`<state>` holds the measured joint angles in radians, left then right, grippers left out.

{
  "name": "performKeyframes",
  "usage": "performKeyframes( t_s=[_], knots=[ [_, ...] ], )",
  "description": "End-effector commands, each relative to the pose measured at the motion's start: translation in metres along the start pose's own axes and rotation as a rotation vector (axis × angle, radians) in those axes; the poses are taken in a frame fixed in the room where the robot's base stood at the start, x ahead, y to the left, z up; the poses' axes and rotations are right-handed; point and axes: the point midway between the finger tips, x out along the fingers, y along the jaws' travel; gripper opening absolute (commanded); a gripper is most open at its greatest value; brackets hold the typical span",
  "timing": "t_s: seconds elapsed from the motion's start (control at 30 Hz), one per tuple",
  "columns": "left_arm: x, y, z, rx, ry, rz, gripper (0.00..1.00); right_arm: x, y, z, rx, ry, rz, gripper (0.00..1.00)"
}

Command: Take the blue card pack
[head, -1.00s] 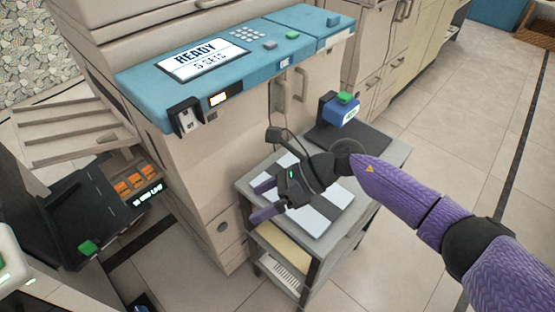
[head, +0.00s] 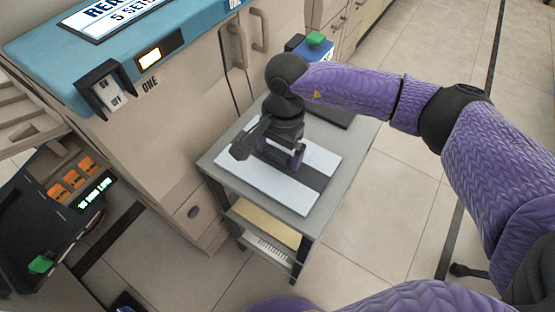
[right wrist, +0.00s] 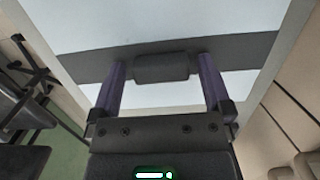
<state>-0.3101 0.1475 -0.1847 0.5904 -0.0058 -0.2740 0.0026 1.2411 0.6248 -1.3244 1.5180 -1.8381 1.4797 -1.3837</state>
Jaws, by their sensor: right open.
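I cannot make out a blue card pack for certain in either view. My right gripper (head: 284,160) points down over the white board with a dark band (head: 262,178) on the grey cart's top. In the right wrist view the gripper (right wrist: 160,66) is open. Its two purple fingers stand either side of a short dark grey block (right wrist: 160,68) on the dark band. I cannot tell whether the fingers touch the block. My left gripper is not in view.
The grey cart (head: 345,170) has yellow (head: 268,222) and white paper on lower shelves. A blue unit with a green top (head: 315,40) stands at its back. The copier (head: 175,110) rises at the left, beside a black console (head: 35,225) with orange slots.

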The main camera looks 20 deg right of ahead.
Motion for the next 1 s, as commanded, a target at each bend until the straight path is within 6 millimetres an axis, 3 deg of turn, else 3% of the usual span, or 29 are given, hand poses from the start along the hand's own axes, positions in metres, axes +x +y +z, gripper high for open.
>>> performKeyframes(
  t_s=[0.07, 0.53, 0.8, 1.0],
  knots=[
    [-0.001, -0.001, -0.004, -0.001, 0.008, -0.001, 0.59, -0.002, 0.0, 0.0, 0.0, 0.0, -0.001, 0.98],
    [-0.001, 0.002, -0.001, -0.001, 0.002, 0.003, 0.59, -0.002, 0.0, 0.0, 0.0, 0.0, -0.001, 0.0],
    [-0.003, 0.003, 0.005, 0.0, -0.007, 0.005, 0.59, -0.006, -0.001, 0.001, 0.0, 0.0, -0.003, 0.0],
    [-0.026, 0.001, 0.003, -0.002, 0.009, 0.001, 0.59, -0.059, -0.001, 0.007, -0.002, 0.005, -0.008, 0.0]
  ],
)
